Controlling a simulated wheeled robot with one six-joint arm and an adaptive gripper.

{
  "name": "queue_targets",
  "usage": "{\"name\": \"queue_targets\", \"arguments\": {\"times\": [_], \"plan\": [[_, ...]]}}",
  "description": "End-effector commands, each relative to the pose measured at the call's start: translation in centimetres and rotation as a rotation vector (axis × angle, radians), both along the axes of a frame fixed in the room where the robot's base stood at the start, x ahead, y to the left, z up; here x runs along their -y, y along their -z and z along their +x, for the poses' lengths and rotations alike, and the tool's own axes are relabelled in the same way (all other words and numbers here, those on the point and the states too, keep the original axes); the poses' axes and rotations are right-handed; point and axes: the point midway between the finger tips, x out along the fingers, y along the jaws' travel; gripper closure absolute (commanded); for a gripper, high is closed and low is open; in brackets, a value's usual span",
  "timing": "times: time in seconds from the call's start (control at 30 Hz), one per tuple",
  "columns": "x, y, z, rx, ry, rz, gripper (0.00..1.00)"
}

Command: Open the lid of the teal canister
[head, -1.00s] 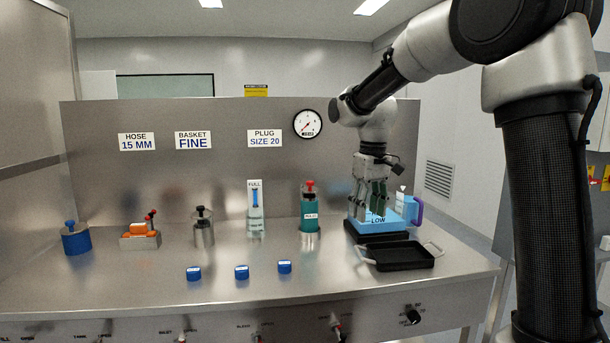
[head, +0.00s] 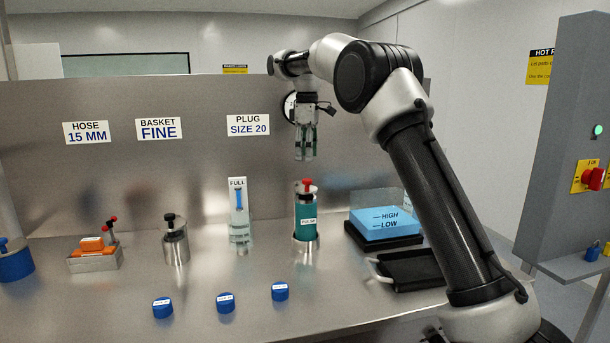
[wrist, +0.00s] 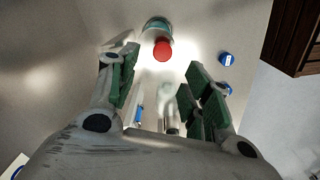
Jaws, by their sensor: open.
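The teal canister (head: 306,218) stands upright in a metal base on the steel bench, right of the middle. Its lid has a red knob (head: 307,182) on top and looks closed. In the wrist view the red knob (wrist: 162,49) shows beyond the fingertips, near the top of the picture, with a bit of teal behind it. My gripper (head: 305,157) hangs fingers down above the canister in the head view, apart from it. Its green-padded fingers (wrist: 160,88) are spread with nothing held between them.
A clear FULL-labelled container (head: 239,222) stands left of the canister. A blue HIGH/LOW block (head: 385,214) and a black tray (head: 415,272) are to its right. Several blue caps, one a front cap (head: 280,291), lie in front. The steel back panel (head: 200,180) rises behind.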

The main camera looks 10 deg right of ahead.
Motion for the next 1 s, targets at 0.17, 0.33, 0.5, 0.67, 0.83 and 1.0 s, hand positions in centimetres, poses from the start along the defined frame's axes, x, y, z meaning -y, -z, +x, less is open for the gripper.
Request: {"name": "queue_targets", "arguments": {"times": [0.17,0.33,0.5,0.67,0.83,1.0], "plan": [[0.1,0.3,-0.3,-0.012,-0.05,-0.003,0.51],[0.1,2.6,-0.4,-0.015,-0.056,-0.004,0.51],[0.1,5.5,-0.3,-0.012,-0.054,-0.003,0.51],[0.1,7.3,-0.3,-0.012,-0.054,-0.003,0.51],[0.1,7.9,-0.3,-0.01,-0.054,-0.003,0.51],[0.1,7.8,-0.3,-0.01,-0.053,-0.003,0.51]]}}
